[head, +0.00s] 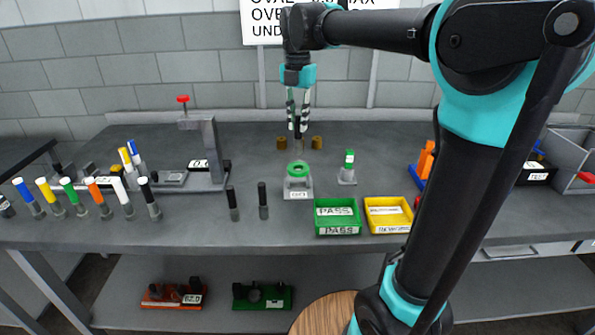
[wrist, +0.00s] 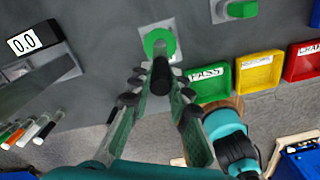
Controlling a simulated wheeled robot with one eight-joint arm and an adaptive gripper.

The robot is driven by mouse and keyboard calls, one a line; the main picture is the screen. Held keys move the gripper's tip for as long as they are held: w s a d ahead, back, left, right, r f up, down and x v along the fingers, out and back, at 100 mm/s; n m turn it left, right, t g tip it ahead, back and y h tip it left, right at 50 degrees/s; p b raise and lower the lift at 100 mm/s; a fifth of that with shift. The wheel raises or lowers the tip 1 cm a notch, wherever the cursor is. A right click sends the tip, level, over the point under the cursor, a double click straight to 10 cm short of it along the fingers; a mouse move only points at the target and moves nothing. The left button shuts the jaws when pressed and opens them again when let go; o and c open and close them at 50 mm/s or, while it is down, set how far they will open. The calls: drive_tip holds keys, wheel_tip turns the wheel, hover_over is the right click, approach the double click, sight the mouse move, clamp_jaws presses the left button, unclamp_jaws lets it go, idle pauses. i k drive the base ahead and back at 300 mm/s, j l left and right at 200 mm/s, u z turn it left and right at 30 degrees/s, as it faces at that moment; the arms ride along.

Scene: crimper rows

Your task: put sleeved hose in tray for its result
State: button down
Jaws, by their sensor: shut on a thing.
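My gripper (head: 298,126) is shut on a dark hose (head: 298,143), which hangs upright from the fingertips. In the wrist view the gripper (wrist: 158,98) has the black hose (wrist: 161,76) between its fingers. The hose is just above or behind a green ring (head: 298,169) on a grey block; I cannot tell how far apart they are. The ring also shows in the wrist view (wrist: 160,42). The green PASS tray (head: 337,230) and a yellow tray (head: 388,229) stand at the front right. A red tray (wrist: 304,62) is beside them, mostly hidden by my arm in the head view.
A green-topped plug (head: 348,167) on a stand is right of the ring. Two black hoses (head: 248,202) stand to the left. Several coloured hoses (head: 90,197) stand at the far left, near a crimping press (head: 209,150). A wall sign (head: 263,23) is partly hidden.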

sight(336, 218)
drive_tip(key=k+z, duration=0.15)
drive_tip(key=z, duration=0.2)
drive_tip(key=k+z, duration=0.15)
drive_tip(key=z, duration=0.2)
drive_tip(key=k+z, duration=0.15)
drive_tip(key=z, duration=0.2)
